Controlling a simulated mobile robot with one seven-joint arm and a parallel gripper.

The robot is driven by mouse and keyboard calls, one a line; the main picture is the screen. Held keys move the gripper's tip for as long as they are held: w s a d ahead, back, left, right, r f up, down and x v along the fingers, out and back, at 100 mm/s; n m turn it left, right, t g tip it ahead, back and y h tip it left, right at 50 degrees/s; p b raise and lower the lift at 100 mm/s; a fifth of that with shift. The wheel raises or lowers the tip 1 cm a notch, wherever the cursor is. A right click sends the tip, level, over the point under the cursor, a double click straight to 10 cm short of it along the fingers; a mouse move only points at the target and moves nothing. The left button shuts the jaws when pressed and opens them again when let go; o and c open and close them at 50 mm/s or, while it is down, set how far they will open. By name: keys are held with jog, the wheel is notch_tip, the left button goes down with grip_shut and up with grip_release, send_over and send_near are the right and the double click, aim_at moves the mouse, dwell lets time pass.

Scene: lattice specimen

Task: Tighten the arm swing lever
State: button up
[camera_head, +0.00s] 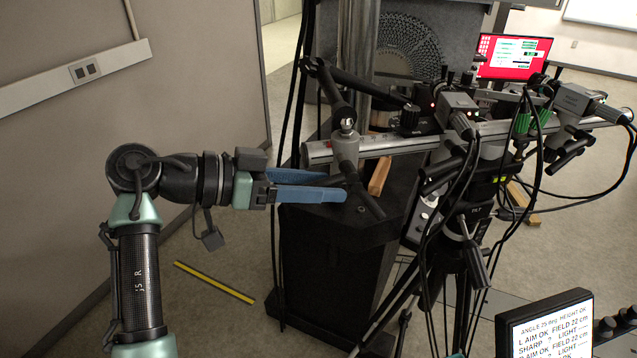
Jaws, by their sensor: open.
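My gripper (335,186) reaches in from the left, with two blue fingers spread apart and nothing seen between them. Its fingertips are close to a black lever (366,194) that slants down to the right from a grey clamp (345,147). I cannot tell whether they touch it. The clamp sits at the left end of a silvery horizontal bar (400,143). Another black handle (327,80) rises up and left from the top of the clamp. No label shows which of these is the arm swing lever.
A dark pedestal (325,255) stands below the fingers. Cameras (458,108) and hanging cables crowd the bar to the right, above a black tripod (448,275). A text screen (548,328) is at lower right. A yellow strip (214,282) lies on open floor.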

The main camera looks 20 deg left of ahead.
jog(key=v, duration=0.6)
dwell(0.3)
jog(key=shift+d, duration=0.1)
jog(key=b+v, duration=0.4)
jog(key=v, duration=0.9)
dwell(1.5)
